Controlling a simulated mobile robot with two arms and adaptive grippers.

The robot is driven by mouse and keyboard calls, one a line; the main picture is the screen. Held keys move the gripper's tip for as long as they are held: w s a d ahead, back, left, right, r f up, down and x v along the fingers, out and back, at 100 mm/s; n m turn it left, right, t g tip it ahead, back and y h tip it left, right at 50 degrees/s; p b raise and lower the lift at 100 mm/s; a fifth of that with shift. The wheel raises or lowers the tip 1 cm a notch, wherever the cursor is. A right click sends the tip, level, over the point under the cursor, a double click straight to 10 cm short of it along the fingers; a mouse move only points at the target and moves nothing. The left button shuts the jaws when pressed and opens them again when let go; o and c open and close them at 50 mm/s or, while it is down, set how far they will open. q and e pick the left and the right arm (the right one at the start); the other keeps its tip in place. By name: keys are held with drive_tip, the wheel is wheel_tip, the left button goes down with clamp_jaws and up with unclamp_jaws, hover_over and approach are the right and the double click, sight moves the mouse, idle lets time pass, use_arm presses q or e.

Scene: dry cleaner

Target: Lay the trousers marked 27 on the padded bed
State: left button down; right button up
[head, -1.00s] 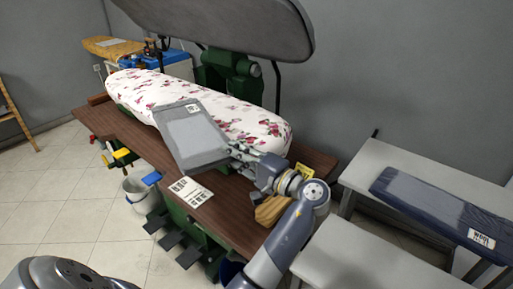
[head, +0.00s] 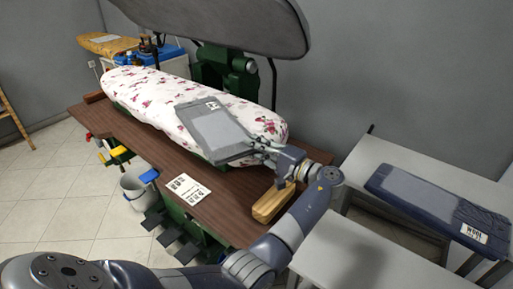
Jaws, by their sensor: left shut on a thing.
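My left gripper (head: 262,150) is shut on the near right end of the grey folded trousers (head: 218,130). The trousers are a flat, tilted bundle with a small white tag at the far edge; I cannot read its number for certain. They are over the near right part of the padded bed (head: 150,95), which has a white cover with pink flowers. I cannot tell whether they touch the bed. They hide part of its near side. My right gripper is not in view.
The raised grey press head (head: 220,25) hangs above the bed. On the brown table (head: 150,160) lie a printed card (head: 188,189) and a wooden block (head: 272,203). A dark blue folded garment (head: 425,198) lies on a grey table at right. A bucket (head: 137,190) stands at left.

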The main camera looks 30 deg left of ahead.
use_arm(q)
drive_tip(key=shift+f, duration=0.45)
drive_tip(key=c, duration=1.8)
unclamp_jaws()
drive_tip(key=shift+f, duration=0.15)
drive_tip(key=shift+o, duration=1.4)
